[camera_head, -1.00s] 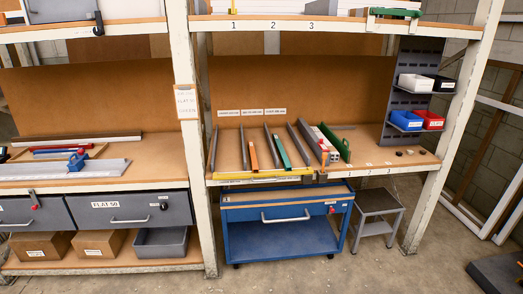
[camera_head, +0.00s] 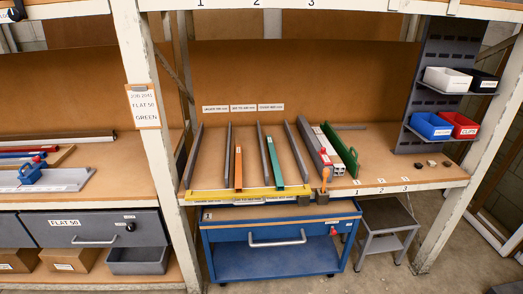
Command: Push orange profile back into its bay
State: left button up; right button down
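The orange profile (camera_head: 239,168) lies lengthwise on the wooden shelf, between two grey divider rails, in the bay second from the left. Its near end reaches close to the yellow front strip (camera_head: 235,194). A green profile (camera_head: 274,163) lies in the bay to its right, also near the strip. Grey divider rails (camera_head: 228,155) separate the bays. Labels (camera_head: 243,108) stand on the back panel behind the bays; their text is too small to read surely. Neither of my grippers is in view.
A blue trolley (camera_head: 275,262) stands below the shelf edge, with a grey stool (camera_head: 388,228) beside it. A grey-and-white bar (camera_head: 313,148), an orange-handled tool (camera_head: 325,180) and a green piece (camera_head: 340,150) lie right of the bays. White rack posts (camera_head: 150,110) flank the shelf.

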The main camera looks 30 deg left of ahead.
aim_at(238, 162)
jog(key=u, duration=0.6)
jog(key=i, duration=1.05)
jog(key=u, duration=1)
